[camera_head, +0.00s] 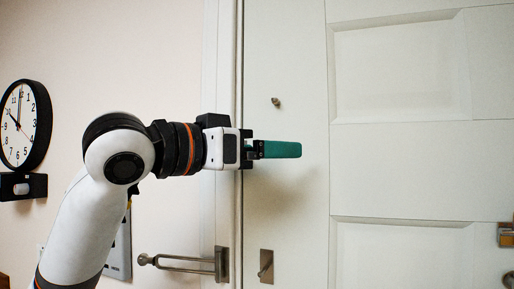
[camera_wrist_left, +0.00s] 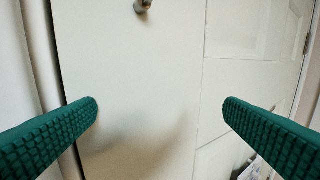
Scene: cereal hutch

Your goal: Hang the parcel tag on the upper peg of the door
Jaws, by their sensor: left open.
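The white door (camera_head: 290,210) fills the right of the head view. A small metal peg (camera_head: 275,101) sticks out of it, above my left gripper (camera_head: 298,149). The same peg (camera_wrist_left: 142,6) shows at the top edge of the left wrist view, beyond the fingertips and slightly left of centre. My left gripper (camera_wrist_left: 160,106) is open, its teal fingers wide apart with only door surface between them. I see no parcel tag in either view. My right gripper is not in view.
A metal bar handle (camera_head: 180,263) and a small metal plate with a lever (camera_head: 266,265) sit below the gripper. A wall clock (camera_head: 23,125) hangs at left. Metal hardware (camera_head: 507,235) shows at the right edge. Unclear pale items (camera_wrist_left: 250,168) lie low right in the wrist view.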

